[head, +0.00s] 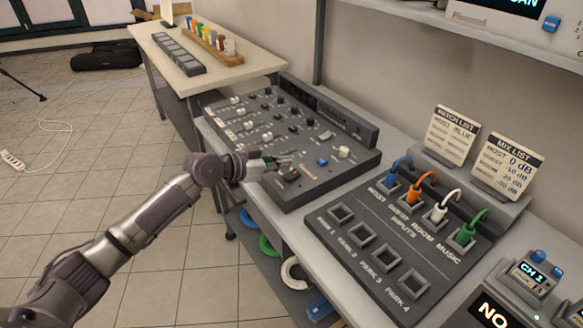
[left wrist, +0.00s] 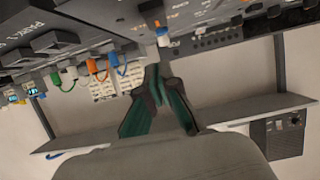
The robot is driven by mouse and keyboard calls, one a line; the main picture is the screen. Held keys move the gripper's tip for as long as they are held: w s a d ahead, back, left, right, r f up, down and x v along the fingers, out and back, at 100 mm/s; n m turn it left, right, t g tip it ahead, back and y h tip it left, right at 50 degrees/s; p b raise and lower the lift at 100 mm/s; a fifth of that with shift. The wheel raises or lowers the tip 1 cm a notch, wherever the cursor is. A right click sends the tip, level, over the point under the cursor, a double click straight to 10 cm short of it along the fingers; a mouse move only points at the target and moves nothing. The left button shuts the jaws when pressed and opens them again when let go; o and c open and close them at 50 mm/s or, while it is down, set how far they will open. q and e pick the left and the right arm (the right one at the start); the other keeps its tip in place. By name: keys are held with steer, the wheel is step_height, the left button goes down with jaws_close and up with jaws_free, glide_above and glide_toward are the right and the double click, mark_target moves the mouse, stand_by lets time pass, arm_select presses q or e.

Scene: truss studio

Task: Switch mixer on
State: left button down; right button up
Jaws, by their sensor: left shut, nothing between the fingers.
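The mixer (head: 330,178) is a dark grey console on the bench, with rows of knobs, white faders, a blue button (head: 321,161) and a white knob (head: 343,152). A dark raised switch (head: 289,174) sits near its front edge. The mixer's dark panel also shows in the left wrist view (left wrist: 232,37). My left gripper (head: 284,161) is shut and empty, over the mixer's front part just behind the dark switch. In the left wrist view its green fingers (left wrist: 155,72) point toward the console; I cannot tell whether they touch it. My right gripper is not in view.
Right of the mixer stands a patch panel (head: 372,275) with blue, orange, white and green plugs and several empty park sockets. Two cards (head: 452,134) stand behind it. A pale table (head: 250,68) with a rack of coloured pieces is at the back left.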

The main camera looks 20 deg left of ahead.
mark_target(292, 178)
arm_select(q)
steer(key=f, duration=0.1)
steer(key=w+d+f, duration=0.1)
steer(key=w+f, duration=0.1)
steer(key=shift+d+f, duration=0.1)
steer(key=shift+d, duration=0.2)
steer(key=shift+w+d+f, duration=0.1)
steer(key=shift+w+f, duration=0.05)
steer(key=shift+f, duration=0.4)
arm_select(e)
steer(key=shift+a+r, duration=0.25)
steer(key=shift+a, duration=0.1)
arm_select(q)
steer(key=shift+w+d+r+p, duration=0.15)
steer(key=shift+r+p, duration=0.05)
steer(key=shift+p, duration=0.7)
steer(key=shift+f+b, duration=0.3)
steer(key=shift+f, duration=0.05)
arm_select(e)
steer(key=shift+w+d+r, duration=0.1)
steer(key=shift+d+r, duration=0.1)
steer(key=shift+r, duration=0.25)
